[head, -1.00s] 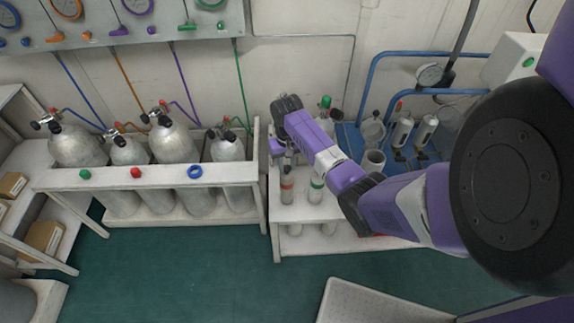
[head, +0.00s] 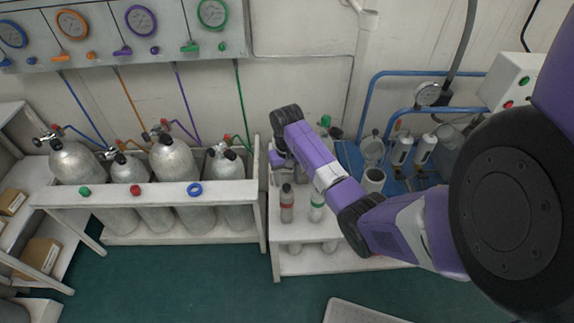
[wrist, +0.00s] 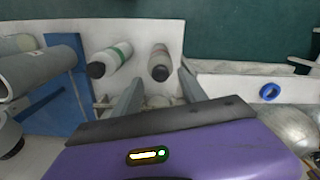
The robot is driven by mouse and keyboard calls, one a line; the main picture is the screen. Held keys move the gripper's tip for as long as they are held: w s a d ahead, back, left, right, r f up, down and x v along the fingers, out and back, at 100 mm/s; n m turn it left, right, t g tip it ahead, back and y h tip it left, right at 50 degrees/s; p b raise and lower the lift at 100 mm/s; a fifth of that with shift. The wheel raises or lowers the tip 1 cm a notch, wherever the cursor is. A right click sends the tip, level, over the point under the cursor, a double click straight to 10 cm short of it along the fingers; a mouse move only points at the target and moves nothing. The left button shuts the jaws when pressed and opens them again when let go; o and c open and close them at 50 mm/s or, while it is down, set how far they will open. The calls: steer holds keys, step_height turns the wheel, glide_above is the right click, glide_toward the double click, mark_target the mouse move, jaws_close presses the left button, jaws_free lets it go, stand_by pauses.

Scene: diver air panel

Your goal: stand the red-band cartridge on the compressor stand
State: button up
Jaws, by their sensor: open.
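The red-band cartridge (head: 287,206) stands upright on the white bench, with a dark cap and a red band. It also shows in the wrist view (wrist: 159,65), close beyond my fingertips and roughly in line with the gap between them. My gripper (wrist: 160,84) is open and empty; in the head view its fingers are mostly hidden by my wrist, just behind and above the cartridge. A green-band cartridge (head: 317,207) stands just to the right, also in the wrist view (wrist: 112,58). The blue base (head: 350,157) to the right, apparently the compressor stand, is partly hidden by my arm.
A grey open cylinder (head: 374,180) and white filter bodies stand on the blue base, near blue pipes (head: 412,74). A white rack (head: 150,194) with silver tanks stands left of the bench. A green-topped bottle (head: 326,124) is behind my arm.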

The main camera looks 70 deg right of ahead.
step_height(320, 180, up, 8)
steer(key=w+a+f+n+t, duration=0.1)
steer(key=w+a+f+t, duration=0.2)
steer(key=a, duration=0.4)
steer(key=w+a+f+n, duration=0.1)
steer(key=w+a+f, duration=0.25)
steer(key=a, duration=0.35)
steer(key=s+a+f+n+t+h, duration=0.1)
steer(key=a+f+t, duration=0.1)
steer(key=a, duration=0.6)
steer(key=s+a+f+t, duration=0.1)
steer(key=a+f+t, duration=0.1)
steer(key=a, duration=0.5)
steer(key=s+a+r+n+t, duration=0.35)
steer(key=s+a+r, duration=0.5)
steer(key=s, duration=0.35)
steer(key=s+r+n+t, duration=0.2)
steer(key=s+r, duration=0.2)
steer(key=r, duration=0.4)
steer(key=s+a+r+n+t+y, duration=0.1)
steer(key=s+r+n+t, duration=0.1)
steer(key=s+r, duration=0.3)
step_height(320, 180, up, 3)
steer(key=shift+s+a, duration=0.25)
